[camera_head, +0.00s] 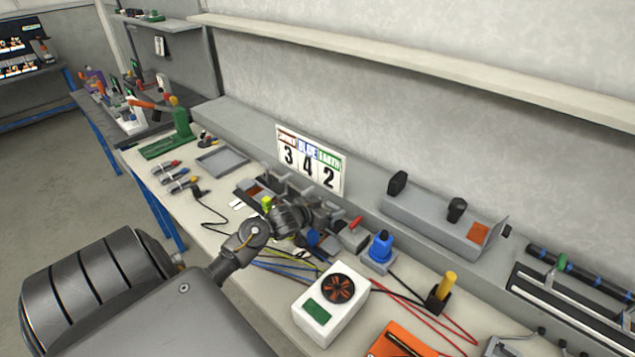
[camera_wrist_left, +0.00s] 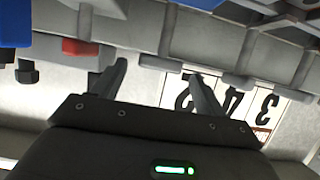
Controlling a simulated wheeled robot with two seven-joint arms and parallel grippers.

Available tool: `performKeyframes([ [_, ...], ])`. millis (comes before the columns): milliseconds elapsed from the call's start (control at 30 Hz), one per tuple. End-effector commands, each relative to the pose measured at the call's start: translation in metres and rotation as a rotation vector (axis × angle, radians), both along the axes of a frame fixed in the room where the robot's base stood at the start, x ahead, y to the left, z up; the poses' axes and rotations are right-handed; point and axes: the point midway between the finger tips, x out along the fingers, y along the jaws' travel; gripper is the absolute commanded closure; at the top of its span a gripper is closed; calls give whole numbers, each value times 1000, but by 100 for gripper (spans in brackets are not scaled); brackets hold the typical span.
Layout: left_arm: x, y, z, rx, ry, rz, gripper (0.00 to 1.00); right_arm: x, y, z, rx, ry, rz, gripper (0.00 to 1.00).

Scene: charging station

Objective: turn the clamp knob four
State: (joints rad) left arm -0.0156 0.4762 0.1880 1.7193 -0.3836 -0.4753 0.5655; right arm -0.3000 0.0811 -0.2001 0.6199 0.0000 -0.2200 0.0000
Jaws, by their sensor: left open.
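My left arm reaches over the bench, with its gripper (camera_head: 315,215) at a row of grey blocks below the number sign. In the left wrist view the gripper's (camera_wrist_left: 158,78) two fingers are apart with nothing between them. Several grey blocks (camera_wrist_left: 185,40) with small knob-like ends stand in a row just past the fingertips, seen upside down. I cannot tell which of them is clamp knob four. In the head view my wrist hides part of this row. My right gripper is not in view.
The number sign (camera_head: 310,160) stands behind the row and also shows in the wrist view (camera_wrist_left: 235,100). A blue device (camera_head: 380,248), a white box with a fan (camera_head: 330,305) and cables lie to the right. A grey tray (camera_head: 222,160) and a green stand (camera_head: 180,130) are left.

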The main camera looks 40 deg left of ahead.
Motion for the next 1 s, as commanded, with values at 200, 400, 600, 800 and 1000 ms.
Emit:
performKeyframes([
  [200, -42, -1, 15, 3, 1, -3, 27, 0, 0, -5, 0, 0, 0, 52],
  [400, -72, -1, 28, 2, 1, -3, 27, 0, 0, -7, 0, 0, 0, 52],
  [600, -84, -1, 35, 1, 0, -3, 27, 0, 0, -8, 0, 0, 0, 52],
  [800, -85, -1, 35, 0, 0, -2, 27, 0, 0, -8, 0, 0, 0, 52],
  [1000, -85, -1, 35, 0, 0, -2, 27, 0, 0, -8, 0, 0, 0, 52],
])
